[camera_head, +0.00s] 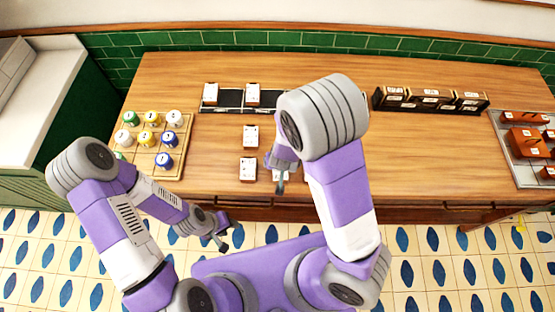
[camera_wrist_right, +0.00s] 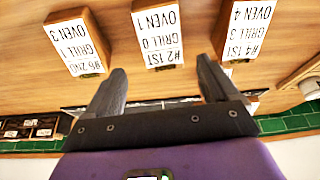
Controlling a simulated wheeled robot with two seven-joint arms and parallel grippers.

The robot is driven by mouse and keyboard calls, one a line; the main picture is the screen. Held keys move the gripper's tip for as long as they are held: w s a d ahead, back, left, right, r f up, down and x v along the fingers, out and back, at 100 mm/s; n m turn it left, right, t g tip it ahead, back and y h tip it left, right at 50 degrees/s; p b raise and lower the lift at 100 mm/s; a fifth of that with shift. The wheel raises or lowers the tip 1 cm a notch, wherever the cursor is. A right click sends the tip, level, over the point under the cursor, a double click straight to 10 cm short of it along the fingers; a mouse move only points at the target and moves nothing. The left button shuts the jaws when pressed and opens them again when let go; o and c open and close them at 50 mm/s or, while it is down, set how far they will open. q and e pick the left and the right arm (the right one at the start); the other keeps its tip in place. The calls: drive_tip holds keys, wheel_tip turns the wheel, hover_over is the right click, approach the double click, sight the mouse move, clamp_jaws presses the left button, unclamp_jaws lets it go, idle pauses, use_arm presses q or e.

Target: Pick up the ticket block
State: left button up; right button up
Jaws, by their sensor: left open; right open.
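Ticket blocks with white printed faces lie on the wooden counter. In the head view one block (camera_head: 251,136) is near the middle, and another (camera_head: 248,170) is closer to the front edge. My right gripper (camera_head: 281,188) hangs over the front of the counter and partly hides another block. In the right wrist view my right gripper (camera_wrist_right: 160,75) is open and empty. A block reading "#2 1ST GRILL 0 OVEN 1" (camera_wrist_right: 157,38) lies between and beyond its fingertips. My left gripper (camera_head: 219,241) is open, low before the counter.
A dark rail (camera_head: 230,98) at the back holds white-faced blocks, partly hidden by my right arm. A wooden board (camera_head: 143,167) with colored-banded pots stands left. Dark boxes (camera_head: 430,97) and a metal tray (camera_head: 506,150) with brown blocks stand right. The right-middle counter is clear.

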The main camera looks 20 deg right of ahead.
drive_tip(key=shift+s+f+b, duration=0.15)
drive_tip(key=shift+f+b, duration=0.05)
drive_tip(key=shift+f, duration=0.3)
drive_tip(key=shift+s+f+b, duration=0.15)
drive_tip(key=shift+f+b, duration=0.05)
drive_tip(key=shift+f, duration=0.3)
drive_tip(key=x, duration=0.2)
drive_tip(key=b+x, duration=0.1)
drive_tip(key=x, duration=0.1)
drive_tip(key=shift+w+a+f, duration=0.15)
drive_tip(key=shift+w+a, duration=0.05)
drive_tip(key=shift+a, duration=0.05)
use_arm(q)
drive_tip(key=shift+s+f, duration=0.25)
drive_tip(key=shift+f, duration=0.35)
drive_tip(key=shift+s+f, duration=0.25)
drive_tip(key=shift+f, duration=0.3)
use_arm(e)
drive_tip(key=shift+s, duration=0.1)
drive_tip(key=c, duration=1.1)
